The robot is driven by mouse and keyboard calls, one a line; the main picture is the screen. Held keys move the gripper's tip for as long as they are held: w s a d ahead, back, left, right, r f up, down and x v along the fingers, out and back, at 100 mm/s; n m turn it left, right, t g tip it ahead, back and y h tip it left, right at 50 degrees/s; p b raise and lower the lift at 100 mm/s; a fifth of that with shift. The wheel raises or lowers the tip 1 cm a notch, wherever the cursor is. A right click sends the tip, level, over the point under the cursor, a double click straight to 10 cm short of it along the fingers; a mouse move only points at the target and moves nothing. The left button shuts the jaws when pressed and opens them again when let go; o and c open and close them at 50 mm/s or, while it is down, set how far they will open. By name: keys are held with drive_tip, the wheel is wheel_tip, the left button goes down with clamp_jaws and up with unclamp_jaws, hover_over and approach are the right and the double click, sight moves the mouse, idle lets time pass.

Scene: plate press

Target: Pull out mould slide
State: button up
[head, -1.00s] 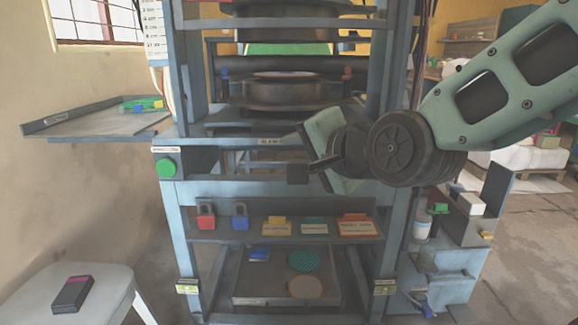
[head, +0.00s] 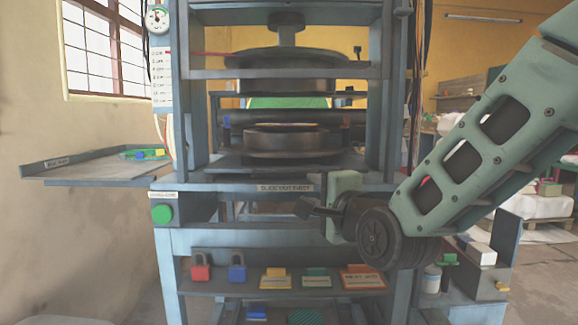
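The plate press (head: 170,260) is a blue-grey frame in the middle of the head view. The round dark mould (head: 285,140) sits on the lower plate inside it. Below it, a labelled front bar (head: 285,188) reads something like "slide out first". My gripper (head: 308,208) is just in front of the right part of this bar, pointing left. The fingers are dark and partly hidden by the wrist, so I cannot tell their opening or whether they touch the bar.
A side tray (head: 90,172) with small coloured items juts out at left. A green button (head: 162,214) is on the left of the frame. A lower shelf (head: 230,288) holds a red padlock (head: 201,266), a blue padlock (head: 237,266) and coloured tags. A side cabinet (head: 490,270) stands at right.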

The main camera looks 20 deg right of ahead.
drive_tip(key=p, duration=1.1)
approach(286, 176)
drive_tip(key=w, duration=0.4)
drive_tip(key=w+p, duration=0.1)
drive_tip(key=w, duration=0.3)
drive_tip(key=shift+w+a+p, duration=0.2)
drive_tip(key=shift+a+p, duration=0.05)
drive_tip(key=shift+p, duration=0.05)
drive_tip(key=shift+r, duration=0.1)
clamp_jaws()
